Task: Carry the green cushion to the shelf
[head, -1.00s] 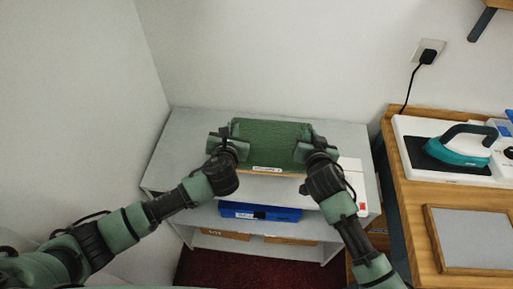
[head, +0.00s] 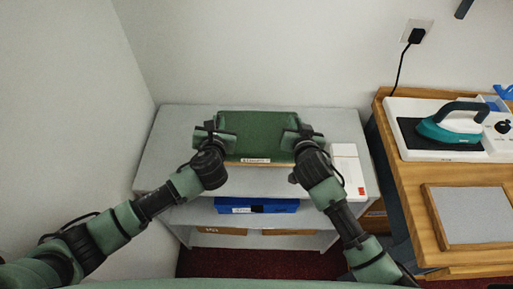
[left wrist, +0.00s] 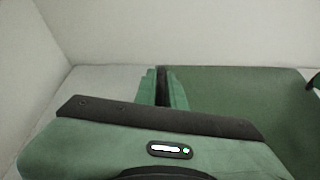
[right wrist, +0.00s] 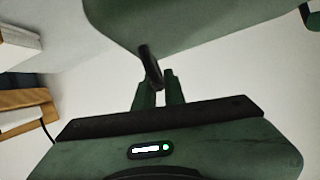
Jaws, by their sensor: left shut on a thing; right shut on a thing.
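The green cushion (head: 258,130) is over the grey shelf unit (head: 160,160), near the back wall. I cannot tell whether it touches the top board. My left gripper (head: 222,137) is shut at its left end and my right gripper (head: 296,137) at its right end. A dark handle shows at the fingertips in the right wrist view (right wrist: 150,68). The cushion fills the right of the left wrist view (left wrist: 250,100) and the top of the right wrist view (right wrist: 190,20). A tan strip with a white label shows along its near edge.
A white box (head: 347,172) lies on the shelf top, close to my right gripper. A blue box (head: 258,205) is on the board below. The wooden counter (head: 405,185) with a teal iron (head: 452,126) stands at right. The shelf top's left side is bare.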

